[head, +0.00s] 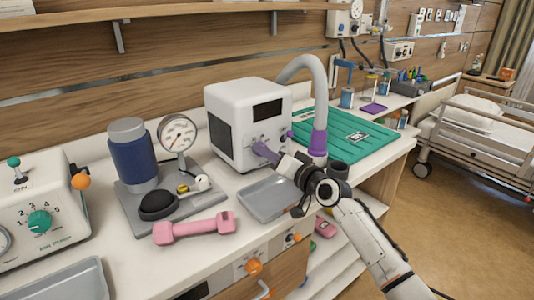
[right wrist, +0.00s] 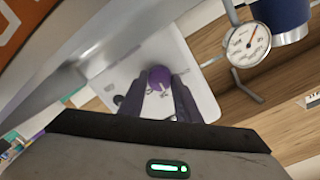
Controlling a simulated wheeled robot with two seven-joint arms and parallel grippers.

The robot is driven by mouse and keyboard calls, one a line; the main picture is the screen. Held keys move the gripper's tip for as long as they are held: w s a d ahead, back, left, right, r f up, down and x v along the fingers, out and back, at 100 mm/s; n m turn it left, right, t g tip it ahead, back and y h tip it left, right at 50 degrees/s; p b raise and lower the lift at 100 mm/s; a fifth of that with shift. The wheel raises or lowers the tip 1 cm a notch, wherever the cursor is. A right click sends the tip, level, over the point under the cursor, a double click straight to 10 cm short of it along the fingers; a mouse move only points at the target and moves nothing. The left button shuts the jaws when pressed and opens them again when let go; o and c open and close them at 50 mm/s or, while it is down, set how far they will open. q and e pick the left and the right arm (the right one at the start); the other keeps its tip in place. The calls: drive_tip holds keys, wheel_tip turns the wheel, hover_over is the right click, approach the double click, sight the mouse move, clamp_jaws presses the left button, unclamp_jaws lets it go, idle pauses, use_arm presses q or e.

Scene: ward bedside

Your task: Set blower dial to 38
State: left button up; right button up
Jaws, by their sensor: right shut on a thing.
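The blower is a white box (head: 225,105) with a dark display (head: 268,110) and a grey hose (head: 320,85) arching from its back. My right gripper (head: 258,147) reaches its front panel from the right. In the right wrist view, the purple dial (right wrist: 159,78) sits between the two dark fingers (right wrist: 163,90), which are shut on it. In the head view the fingers mostly hide the dial. The display shows no readable number, and the dial's setting cannot be read. My left gripper is in neither view.
A grey tray (head: 270,215) lies below my right gripper, with a pink dumbbell (head: 194,228) to its left. A gauge stand with a blue cylinder (head: 131,158) stands left of the blower. A green mat (head: 375,130) lies to the right, beyond the hose's purple end (head: 318,143).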

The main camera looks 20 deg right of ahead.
drive_tip(key=shift+m, duration=0.6)
drive_tip(key=o, duration=1.1)
drive_tip(key=shift+c, duration=0.2)
drive_tip(key=v, duration=1)
drive_tip(key=shift+s, duration=0.2)
